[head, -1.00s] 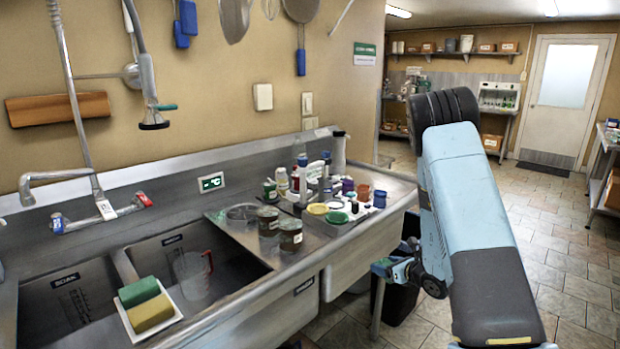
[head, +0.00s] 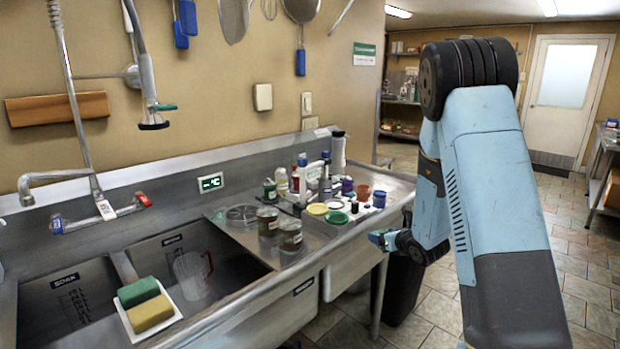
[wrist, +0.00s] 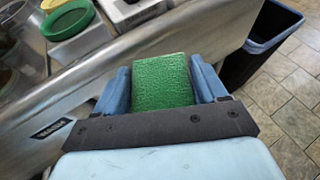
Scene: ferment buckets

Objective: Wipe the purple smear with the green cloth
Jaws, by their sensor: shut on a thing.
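My gripper (wrist: 163,78) is shut on the green cloth (wrist: 162,92), a textured green block between its two blue fingers in the wrist view. In the head view my gripper (head: 382,238) is small and sits just off the front edge of the sink counter, right of the drainboard; the cloth cannot be made out clearly there. I cannot make out the purple smear in either view.
A steel drainboard (head: 330,238) holds several bottles, cups, a yellow lid (head: 317,209) and a green lid (head: 337,217). A black bin (head: 403,290) stands beside the sink. Two sponges lie in a white tray (head: 172,321) on the sink's front edge. Tiled floor is open at right.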

